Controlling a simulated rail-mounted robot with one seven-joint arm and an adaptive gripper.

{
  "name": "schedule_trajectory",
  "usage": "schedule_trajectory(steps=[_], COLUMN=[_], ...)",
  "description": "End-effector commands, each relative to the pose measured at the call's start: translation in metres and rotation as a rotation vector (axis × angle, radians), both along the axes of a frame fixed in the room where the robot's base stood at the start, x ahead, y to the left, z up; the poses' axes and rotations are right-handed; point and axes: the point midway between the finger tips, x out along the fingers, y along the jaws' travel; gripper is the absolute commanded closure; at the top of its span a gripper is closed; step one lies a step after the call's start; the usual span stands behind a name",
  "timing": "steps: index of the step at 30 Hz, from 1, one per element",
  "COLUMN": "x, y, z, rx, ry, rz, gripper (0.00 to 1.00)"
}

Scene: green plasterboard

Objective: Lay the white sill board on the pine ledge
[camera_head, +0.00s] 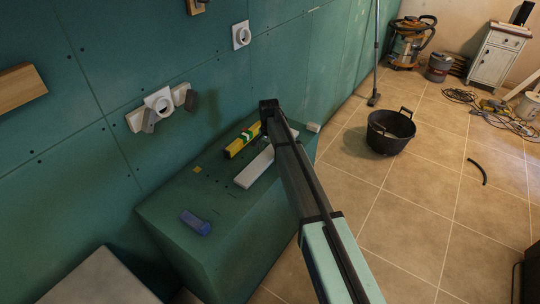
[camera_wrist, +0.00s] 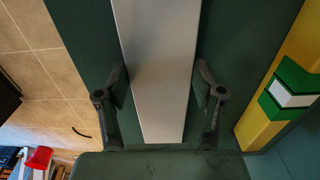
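The white sill board (camera_head: 253,168) lies on top of the green boxed-in bench, partly hidden behind my arm. In the wrist view the board (camera_wrist: 157,45) runs lengthwise between the two fingers of my gripper (camera_wrist: 160,86). The fingers stand apart, one beside each long edge, with what looks like a narrow gap; contact is not clear. In the head view the fingers are hidden by the arm. The pine ledge (camera_head: 22,87) is fixed to the green wall at the far left, with its visible top bare.
A yellow level with green markings (camera_head: 243,141) lies beside the board, near the wall. A blue object (camera_head: 195,222) lies at the bench's near end. A black bucket (camera_head: 390,131) stands on the tiled floor.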

Motion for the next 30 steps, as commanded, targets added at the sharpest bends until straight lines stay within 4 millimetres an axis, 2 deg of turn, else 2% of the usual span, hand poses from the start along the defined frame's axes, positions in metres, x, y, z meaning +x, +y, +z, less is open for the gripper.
schedule_trajectory(steps=[1, 2, 17, 30], x=[0.000, 0.000, 0.000, 0.000], y=[0.000, 0.000, 0.000, 0.000], z=[-0.001, -0.001, 0.001, 0.030], rx=[0.000, 0.000, 0.000, 0.000], ry=[0.001, 0.001, 0.001, 0.000], rz=[0.000, 0.000, 0.000, 0.000], gripper=[0.77, 0.85, 0.85, 0.85])
